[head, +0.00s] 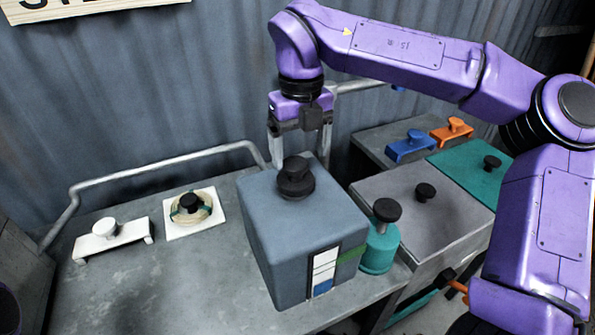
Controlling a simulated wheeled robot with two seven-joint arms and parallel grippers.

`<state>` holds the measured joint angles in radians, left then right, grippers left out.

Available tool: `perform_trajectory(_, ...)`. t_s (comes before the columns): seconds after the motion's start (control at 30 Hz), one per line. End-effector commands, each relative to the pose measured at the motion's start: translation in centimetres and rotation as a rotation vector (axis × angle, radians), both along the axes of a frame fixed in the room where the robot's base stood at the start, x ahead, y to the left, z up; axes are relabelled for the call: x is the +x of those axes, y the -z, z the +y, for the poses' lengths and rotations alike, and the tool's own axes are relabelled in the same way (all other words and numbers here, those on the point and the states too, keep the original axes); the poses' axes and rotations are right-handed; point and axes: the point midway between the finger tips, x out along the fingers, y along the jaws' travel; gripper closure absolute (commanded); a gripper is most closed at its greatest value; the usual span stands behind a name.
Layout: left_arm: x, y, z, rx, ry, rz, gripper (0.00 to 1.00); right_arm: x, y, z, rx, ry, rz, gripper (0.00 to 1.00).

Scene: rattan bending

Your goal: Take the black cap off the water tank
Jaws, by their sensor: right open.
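The water tank (305,232) is a blue-grey box standing on the metal workbench, with a white and blue level strip and a green band on its front. The black cap (295,183) sits on top of the tank; it is round with a raised knob. My right gripper (301,161) points down, open and empty, with its fingertips just above or behind the cap. I cannot tell whether either finger touches the cap. My left gripper is out of view.
A teal bottle with a black knob (379,250) stands close to the tank's right. A grey lidded box (400,190) and a teal lid (470,170) lie farther right. A white handled piece (110,236) and a white plate (180,225) with a coil are at left.

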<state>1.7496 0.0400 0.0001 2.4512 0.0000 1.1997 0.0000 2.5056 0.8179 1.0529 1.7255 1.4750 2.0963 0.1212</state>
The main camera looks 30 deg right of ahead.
Motion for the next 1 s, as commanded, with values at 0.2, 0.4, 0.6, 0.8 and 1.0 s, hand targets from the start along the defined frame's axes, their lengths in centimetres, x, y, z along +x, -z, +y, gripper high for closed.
perform_trajectory(0.2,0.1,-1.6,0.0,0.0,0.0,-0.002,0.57,0.6,3.8,0.1,0.0,0.001,0.008,0.16)
perform_trajectory(0.4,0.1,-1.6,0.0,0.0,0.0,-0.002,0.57,0.6,4.9,0.0,0.0,0.004,0.002,0.16)
perform_trajectory(0.6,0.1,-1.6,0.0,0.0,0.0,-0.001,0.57,0.6,4.9,0.0,0.0,0.004,0.003,0.45)
perform_trajectory(0.8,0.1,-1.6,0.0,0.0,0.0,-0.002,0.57,0.6,4.9,0.0,-0.001,0.004,0.002,0.76)
perform_trajectory(1.0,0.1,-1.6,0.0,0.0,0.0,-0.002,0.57,0.6,4.9,0.0,-0.001,0.003,0.002,0.76)
